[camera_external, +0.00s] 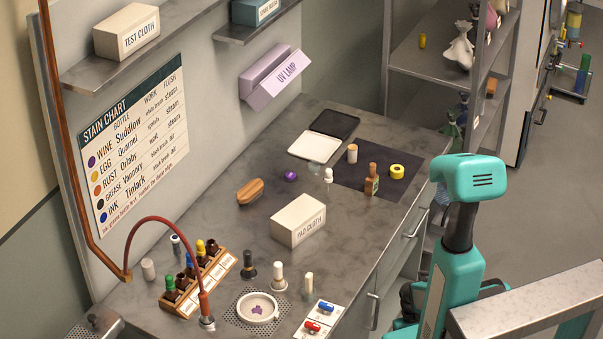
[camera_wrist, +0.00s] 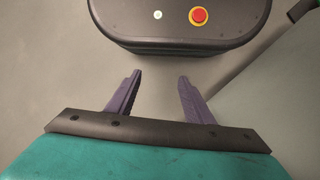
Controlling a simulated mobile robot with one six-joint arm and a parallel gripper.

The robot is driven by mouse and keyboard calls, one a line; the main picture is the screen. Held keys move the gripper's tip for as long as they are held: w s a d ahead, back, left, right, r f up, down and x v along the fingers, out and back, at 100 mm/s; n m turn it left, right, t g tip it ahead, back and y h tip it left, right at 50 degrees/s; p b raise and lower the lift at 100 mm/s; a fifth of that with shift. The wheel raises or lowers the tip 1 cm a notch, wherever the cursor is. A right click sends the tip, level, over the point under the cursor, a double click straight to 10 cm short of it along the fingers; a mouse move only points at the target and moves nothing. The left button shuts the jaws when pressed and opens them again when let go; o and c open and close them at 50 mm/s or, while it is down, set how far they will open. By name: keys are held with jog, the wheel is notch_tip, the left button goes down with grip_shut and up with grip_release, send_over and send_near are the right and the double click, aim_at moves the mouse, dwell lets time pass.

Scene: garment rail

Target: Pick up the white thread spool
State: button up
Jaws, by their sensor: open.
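My gripper (camera_wrist: 160,78) is open in the wrist view, its two dark purple fingers apart with nothing between them. Its fingers are not visible in the external view, where my teal arm stands at the right, beyond the bench's front edge. A small pale cylinder with tan ends (camera_external: 352,154), possibly the white thread spool, stands upright on the dark mat (camera_external: 345,181). It is too small to be sure. A plain off-white cylinder (camera_external: 148,269) stands at the bench's left end. My gripper is well apart from both.
A small white bottle (camera_external: 328,175) stands just left. A pad cloth box (camera_external: 298,220), brush (camera_external: 250,191), bottle rack (camera_external: 199,284) and white dish (camera_external: 257,308) occupy the bench (camera_external: 225,218).

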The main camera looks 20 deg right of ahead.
jog(key=w+d+r+m+t+h+p, duration=0.1)
jog(key=w+d+r+m+t+h, duration=0.2)
jog(key=w+d+r, duration=0.95)
jog(key=w+d+r+m+t+h, duration=0.2)
jog(key=w+d+r+m+t, duration=0.3)
jog(key=w+d+r, duration=0.75)
jog(key=w+d+r+m+t+h+p, duration=0.1)
jog(key=w+d+r+t+h, duration=0.2)
jog(key=r, duration=1)
jog(key=w+d+r+m+t, duration=0.1)
jog(key=w+d+r+t, duration=0.35)
jog(key=r, duration=0.75)
jog(key=w+d+r+m+t+h+p, duration=0.15)
jog(key=w+d+r, duration=0.45)
jog(key=r, duration=0.7)
jog(key=n+y+p, duration=0.3)
jog(key=n+y, duration=0.2)
jog(key=n, duration=0.3)
send_over(353, 145)
jog(key=shift+g, duration=0.3)
notch_tip(353, 145, down, 7)
jog(key=shift+r, duration=0.15)
jog(key=shift+s+f, duration=0.1)
jog(key=shift+f, duration=0.25)
